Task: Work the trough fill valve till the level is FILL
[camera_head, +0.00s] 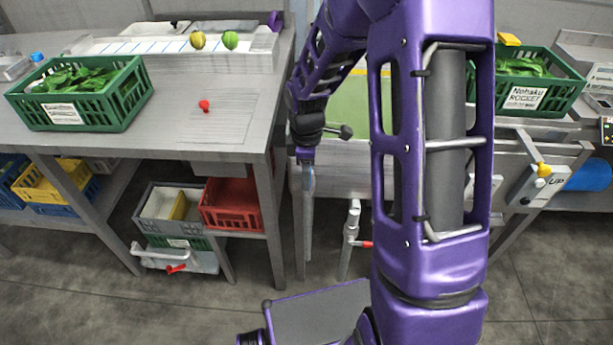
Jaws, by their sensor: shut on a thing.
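The trough (345,180) stands in the middle, behind my arm, with a green surface inside it. My arm hides much of it. A white upright pipe (352,218) with a red lever (366,244) stands low in front of it; I cannot tell whether this is the fill valve. No level reading is legible. My gripper (308,182) points down at the trough's left front, left of and above the pipe, apart from the red lever. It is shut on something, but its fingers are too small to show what.
A grey table (170,90) at left holds a green crate (130,95) of leaves and a small red piece (204,105). Another green crate (555,97) is at right, above a panel marked UP (525,188) with a yellow knob (543,169). Open floor (120,310) lies at front left.

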